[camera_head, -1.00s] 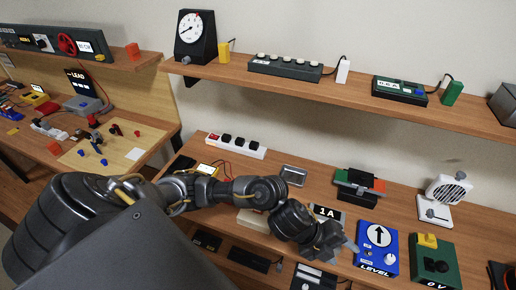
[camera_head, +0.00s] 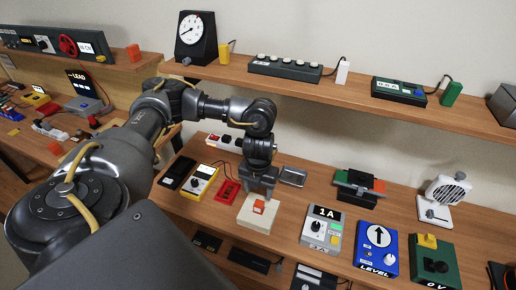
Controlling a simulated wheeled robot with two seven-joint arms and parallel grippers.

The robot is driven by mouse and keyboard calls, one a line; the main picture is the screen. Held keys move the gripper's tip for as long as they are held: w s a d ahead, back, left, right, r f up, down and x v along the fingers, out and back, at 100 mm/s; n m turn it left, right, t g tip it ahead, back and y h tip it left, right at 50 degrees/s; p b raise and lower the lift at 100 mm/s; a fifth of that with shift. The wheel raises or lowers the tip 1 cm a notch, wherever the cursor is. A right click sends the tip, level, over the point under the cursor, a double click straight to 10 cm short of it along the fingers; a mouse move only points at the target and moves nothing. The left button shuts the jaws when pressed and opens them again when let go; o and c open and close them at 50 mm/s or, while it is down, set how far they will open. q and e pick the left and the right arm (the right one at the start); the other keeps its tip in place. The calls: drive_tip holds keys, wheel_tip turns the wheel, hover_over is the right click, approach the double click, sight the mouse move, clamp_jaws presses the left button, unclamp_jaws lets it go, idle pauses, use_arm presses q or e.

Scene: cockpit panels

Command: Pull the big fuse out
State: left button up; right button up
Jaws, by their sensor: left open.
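An orange-red block (camera_head: 259,206), which looks like the big fuse, sits on a cream base box (camera_head: 256,223) on the workbench. My left gripper (camera_head: 258,193) points down just above and behind the block, its fingers open. I cannot tell whether the fingers touch the block or reach around its sides. The upper part of the block is close to the fingertips. My right gripper is not in view.
A yellow meter (camera_head: 200,181) and a red board (camera_head: 227,190) lie left of the cream base. A grey 1A box (camera_head: 321,232), a blue LEVEL box (camera_head: 376,251) and a green box (camera_head: 434,262) stand to the right. A shelf (camera_head: 340,91) runs above the bench.

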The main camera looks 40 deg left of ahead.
sight(258, 204)
use_arm(q)
wheel_tip(258, 204, down, 9)
drive_tip(key=shift+f+p, duration=0.1)
drive_tip(key=shift+p, duration=0.5)
drive_tip(key=c, duration=1)
wheel_tip(258, 204, up, 7)
drive_tip(key=p, duration=0.6)
drive_tip(key=shift+f, duration=0.1)
drive_tip(key=shift+c, duration=0.2)
drive_tip(key=shift+f, duration=0.1)
